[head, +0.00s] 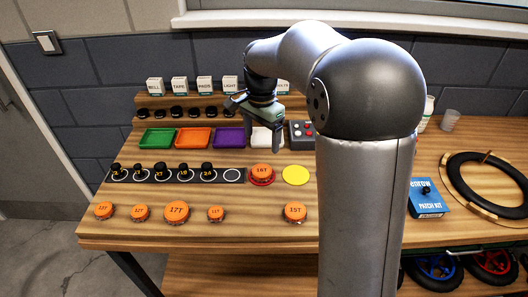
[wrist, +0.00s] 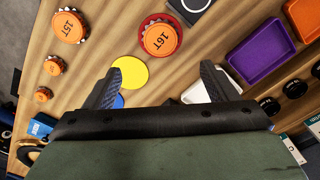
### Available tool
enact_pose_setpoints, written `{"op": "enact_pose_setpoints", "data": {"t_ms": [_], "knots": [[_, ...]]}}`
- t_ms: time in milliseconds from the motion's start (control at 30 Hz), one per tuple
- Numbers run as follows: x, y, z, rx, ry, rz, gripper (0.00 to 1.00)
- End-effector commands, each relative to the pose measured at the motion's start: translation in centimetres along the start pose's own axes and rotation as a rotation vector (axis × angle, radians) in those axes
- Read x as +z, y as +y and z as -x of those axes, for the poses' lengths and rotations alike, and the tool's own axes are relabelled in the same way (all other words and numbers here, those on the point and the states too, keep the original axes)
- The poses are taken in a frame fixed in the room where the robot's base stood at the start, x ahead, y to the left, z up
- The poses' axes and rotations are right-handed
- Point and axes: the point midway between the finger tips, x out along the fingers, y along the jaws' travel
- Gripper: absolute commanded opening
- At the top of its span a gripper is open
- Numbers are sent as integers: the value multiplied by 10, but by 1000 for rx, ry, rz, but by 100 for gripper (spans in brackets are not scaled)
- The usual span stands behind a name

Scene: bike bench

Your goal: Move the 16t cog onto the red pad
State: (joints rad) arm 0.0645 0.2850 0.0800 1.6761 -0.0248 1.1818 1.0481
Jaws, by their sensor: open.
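The 16t cog (head: 261,170) is an orange toothed disc marked 16T. It lies flat on the round red pad (head: 262,183), whose rim shows around it. In the wrist view the cog (wrist: 160,38) sits on the red pad (wrist: 179,42) beyond my fingertips, with nothing gripping it. My gripper (head: 262,132) is open and empty, above the bench and behind the cog in the head view. Its two fingers (wrist: 162,76) are spread wide in the wrist view.
A yellow pad (head: 296,175) is bare, just right of the red pad. Other orange cogs, including 17T (head: 176,212) and 15T (head: 295,212), lie in front. A black strip (head: 135,176) with dark knobs is to the left. Green, orange and purple trays (head: 229,138) stand behind.

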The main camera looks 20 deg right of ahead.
Motion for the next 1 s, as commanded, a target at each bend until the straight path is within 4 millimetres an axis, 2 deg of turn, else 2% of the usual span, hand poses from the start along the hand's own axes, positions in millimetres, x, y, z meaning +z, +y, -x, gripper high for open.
{"op": "enact_pose_setpoints", "data": {"t_ms": [67,167,267,400,533,600,700,1000], "knots": [[8,10,5,-1,3,45,80],[31,43,6,-3,10,196,80],[64,93,-1,-7,18,424,80],[107,163,-24,-15,25,738,80],[135,208,-46,-24,28,944,80],[143,221,-54,-26,29,1010,80],[148,229,-59,-28,28,1050,80],[148,229,-59,-27,27,1052,80]]}}
